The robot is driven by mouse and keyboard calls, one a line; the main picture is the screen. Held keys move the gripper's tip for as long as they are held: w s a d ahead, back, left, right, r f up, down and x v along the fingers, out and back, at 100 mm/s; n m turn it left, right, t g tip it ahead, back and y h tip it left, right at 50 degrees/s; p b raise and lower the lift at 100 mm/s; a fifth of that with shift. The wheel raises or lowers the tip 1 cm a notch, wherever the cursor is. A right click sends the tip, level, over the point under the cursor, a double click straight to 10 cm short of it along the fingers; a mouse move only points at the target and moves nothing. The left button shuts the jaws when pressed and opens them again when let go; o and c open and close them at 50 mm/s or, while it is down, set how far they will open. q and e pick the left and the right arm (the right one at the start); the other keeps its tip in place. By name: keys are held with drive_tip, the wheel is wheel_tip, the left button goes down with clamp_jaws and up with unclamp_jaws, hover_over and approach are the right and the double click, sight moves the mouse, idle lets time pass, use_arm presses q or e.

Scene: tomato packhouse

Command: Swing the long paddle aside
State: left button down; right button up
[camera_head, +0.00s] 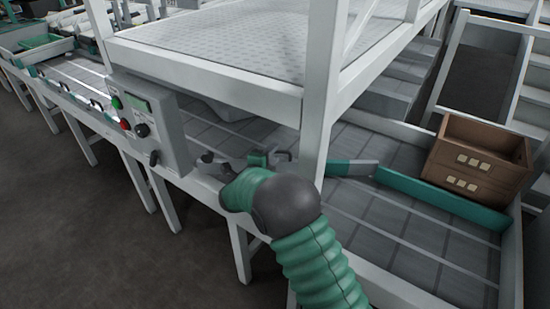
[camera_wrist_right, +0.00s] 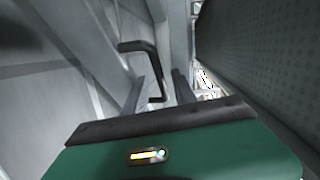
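A long teal paddle (camera_head: 440,200) lies across the grey roller conveyor at the right, in front of a brown crate. A shorter teal piece with a grey end (camera_head: 350,168) sits left of it, beyond the white post; whether they join is unclear. My right gripper (camera_head: 248,160) is left of the post, beside the control box, partly hidden by its own wrist. In the right wrist view, my right gripper's fingers (camera_wrist_right: 158,92) stand apart, with a dark bent handle (camera_wrist_right: 152,62) between them. Contact cannot be told. My left gripper is out of view.
A brown crate (camera_head: 478,160) stands against the paddle. A control box (camera_head: 148,125) with coloured buttons is left of my right gripper. A white post (camera_head: 318,100) and overhead deck (camera_head: 235,40) crowd the arm. Floor at the lower left is clear.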

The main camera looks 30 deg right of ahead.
drive_tip(key=shift+x, duration=0.95)
clamp_jaws()
drive_tip(key=shift+a+f, duration=0.15)
idle(0.6)
